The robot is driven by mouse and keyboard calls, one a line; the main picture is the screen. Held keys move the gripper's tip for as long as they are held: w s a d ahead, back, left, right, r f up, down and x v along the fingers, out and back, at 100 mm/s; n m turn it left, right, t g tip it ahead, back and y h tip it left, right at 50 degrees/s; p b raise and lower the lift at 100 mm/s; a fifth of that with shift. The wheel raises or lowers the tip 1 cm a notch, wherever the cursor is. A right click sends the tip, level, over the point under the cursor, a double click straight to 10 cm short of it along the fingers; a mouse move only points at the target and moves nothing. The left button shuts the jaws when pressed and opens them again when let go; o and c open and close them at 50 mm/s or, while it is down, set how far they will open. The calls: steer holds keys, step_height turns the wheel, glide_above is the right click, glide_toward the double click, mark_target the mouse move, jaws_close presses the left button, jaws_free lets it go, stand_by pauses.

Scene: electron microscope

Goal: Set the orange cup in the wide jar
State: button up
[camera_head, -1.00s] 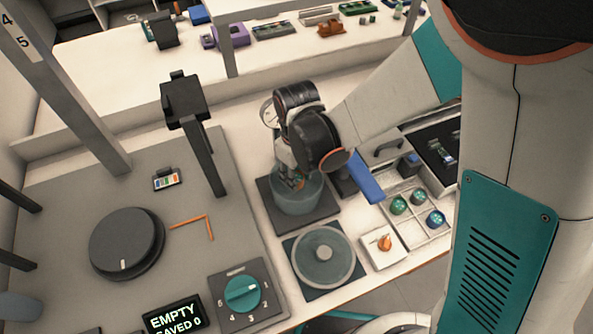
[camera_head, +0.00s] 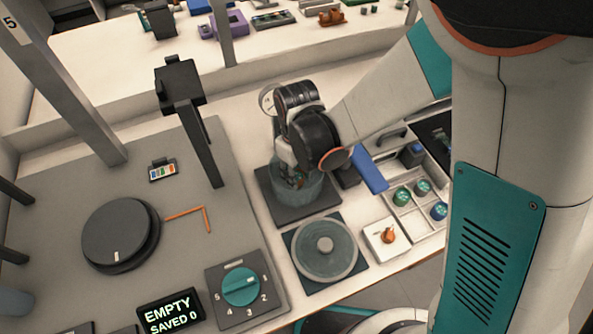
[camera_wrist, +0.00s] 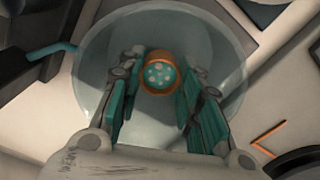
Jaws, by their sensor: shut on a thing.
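The wide jar (camera_head: 312,194) is clear glass and stands upright on a dark square pad on the bench. My gripper (camera_wrist: 162,68) reaches down into its mouth, and the jar's round rim surrounds the fingers in the wrist view. The orange cup (camera_wrist: 160,88) sits between the fingertips, with a pale teal, dotted inside facing the camera. My gripper is shut on it. In the head view the fingers and cup are seen only dimly through the glass. I cannot tell whether the cup touches the jar's floor.
A round glass lid (camera_head: 325,262) lies on a dark pad in front of the jar. A white block with an orange knob (camera_head: 388,236) and a tray with green and blue caps (camera_head: 402,196) are to the right. A dial box (camera_head: 241,287) and black post (camera_head: 206,145) are left.

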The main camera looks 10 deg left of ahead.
steer(key=shift+f+b, duration=0.4)
stand_by(0.3)
steer(key=o, duration=1.1)
steer(key=shift+r, duration=0.1)
step_height(320, 180, up, 7)
steer(key=shift+r, duration=0.2)
stand_by(0.3)
